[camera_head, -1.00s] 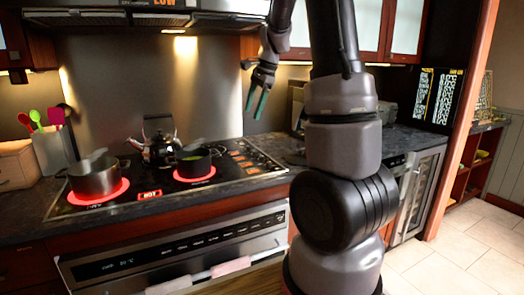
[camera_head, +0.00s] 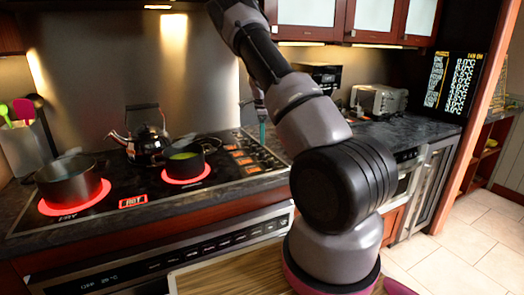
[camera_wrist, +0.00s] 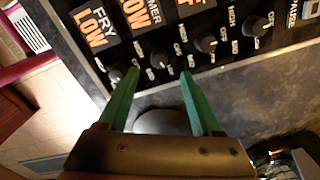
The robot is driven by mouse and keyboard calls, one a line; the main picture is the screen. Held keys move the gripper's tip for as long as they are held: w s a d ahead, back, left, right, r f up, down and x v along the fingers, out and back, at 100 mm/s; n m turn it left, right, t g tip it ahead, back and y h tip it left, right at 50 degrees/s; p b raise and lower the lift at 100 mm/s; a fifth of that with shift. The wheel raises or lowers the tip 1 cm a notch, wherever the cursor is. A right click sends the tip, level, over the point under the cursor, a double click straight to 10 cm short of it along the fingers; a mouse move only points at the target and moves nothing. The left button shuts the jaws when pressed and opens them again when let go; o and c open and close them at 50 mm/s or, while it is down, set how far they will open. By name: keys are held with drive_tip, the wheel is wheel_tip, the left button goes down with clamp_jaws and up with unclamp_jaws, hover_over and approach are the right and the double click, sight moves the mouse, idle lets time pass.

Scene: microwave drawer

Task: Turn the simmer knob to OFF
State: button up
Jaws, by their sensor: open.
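The control panel (camera_wrist: 220,62) shows close in the wrist view, with a row of small dark knobs below lit orange readouts. One knob (camera_wrist: 160,60) has a label that seems to end in "MER"; it lies just beyond and between my fingertips. Its pointer angle is too dark to read. My gripper (camera_wrist: 160,73) is open, with two green fingers spread and nothing between them. I cannot tell whether a finger touches the panel. In the head view my gripper (camera_head: 262,130) hangs low over the right end of the cooktop (camera_head: 128,185).
A knob (camera_wrist: 117,73) sits beside the left finger, and another (camera_wrist: 206,42) stands right of the right finger. Two pots (camera_head: 68,182) (camera_head: 184,162) stand on glowing burners, with a kettle (camera_head: 147,145) behind. A toaster (camera_head: 378,101) stands on the right counter.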

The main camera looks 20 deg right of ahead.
sight(262, 152)
wheel_tip(262, 152, down, 7)
drive_tip(key=shift+r, duration=0.2)
clamp_jaws()
drive_tip(key=shift+n, duration=0.3)
drive_tip(key=n, duration=0.6)
drive_tip(key=shift+r, duration=0.1)
drive_tip(key=n, duration=0.7)
drive_tip(key=shift+n, duration=0.3)
idle(0.3)
